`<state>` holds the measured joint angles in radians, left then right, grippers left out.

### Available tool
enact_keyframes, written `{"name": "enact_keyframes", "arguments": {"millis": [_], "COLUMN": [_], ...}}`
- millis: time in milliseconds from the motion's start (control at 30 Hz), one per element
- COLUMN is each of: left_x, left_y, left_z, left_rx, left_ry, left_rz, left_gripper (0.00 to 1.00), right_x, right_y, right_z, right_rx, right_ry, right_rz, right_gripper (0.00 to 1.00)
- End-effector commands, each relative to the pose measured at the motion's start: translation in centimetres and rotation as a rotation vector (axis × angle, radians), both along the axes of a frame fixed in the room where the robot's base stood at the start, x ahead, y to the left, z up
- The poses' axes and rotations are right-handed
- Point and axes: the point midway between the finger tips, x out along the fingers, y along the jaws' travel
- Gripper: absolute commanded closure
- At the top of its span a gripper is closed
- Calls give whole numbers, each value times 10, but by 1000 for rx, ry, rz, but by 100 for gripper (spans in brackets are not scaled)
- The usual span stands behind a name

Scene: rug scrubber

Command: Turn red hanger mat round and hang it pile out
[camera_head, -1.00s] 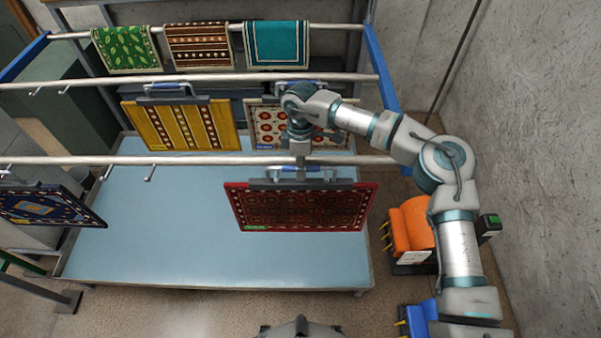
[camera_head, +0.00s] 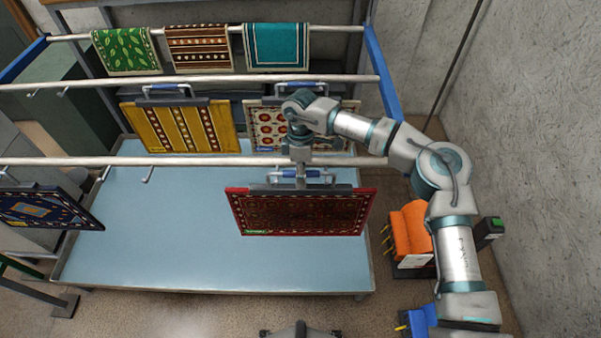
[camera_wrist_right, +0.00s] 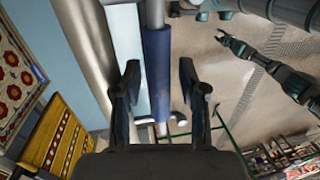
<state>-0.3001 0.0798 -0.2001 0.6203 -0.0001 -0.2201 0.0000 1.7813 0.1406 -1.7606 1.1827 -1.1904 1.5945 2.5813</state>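The red hanger mat (camera_head: 300,212) hangs below the front rail (camera_head: 200,161), its dark patterned face toward the head camera and a small label at its lower left corner. Its grey hanger bar carries a blue handle (camera_head: 290,173), which also shows in the right wrist view (camera_wrist_right: 158,75). My right gripper (camera_wrist_right: 158,85) has its two fingers apart, one on each side of the blue handle, with gaps visible. Whether the hanger rests on a hook is hidden. My left arm shows in the right wrist view, its gripper (camera_wrist_right: 228,42) small and unclear.
A yellow striped mat (camera_head: 180,127) and a cream mat with red flowers (camera_head: 268,128) hang on the middle rail. A blue mat (camera_head: 45,208) hangs at the left. Bare hooks (camera_head: 148,176) show on the front rail. A pale blue tray table (camera_head: 180,250) lies below.

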Motion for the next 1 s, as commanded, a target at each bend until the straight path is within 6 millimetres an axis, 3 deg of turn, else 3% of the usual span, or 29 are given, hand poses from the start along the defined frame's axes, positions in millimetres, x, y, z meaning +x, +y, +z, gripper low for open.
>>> {"name": "enact_keyframes", "arguments": {"millis": [433, 800, 1000], "left_x": [-2, -1, -1], "left_y": [3, 1, 0], "left_z": [0, 0, 0], "left_rx": [3, 1, 1], "left_ry": [0, -1, -1], "left_rz": [0, 0, 0], "left_gripper": [60, 60, 60], "right_x": [3, 14, 18], "right_y": [0, 2, 3], "right_z": [4, 80, 109], "right_rx": [-1, 0, -2], "right_ry": [1, -2, 0], "right_rz": [-2, -1, 0], "right_gripper": [51, 51, 51]}}
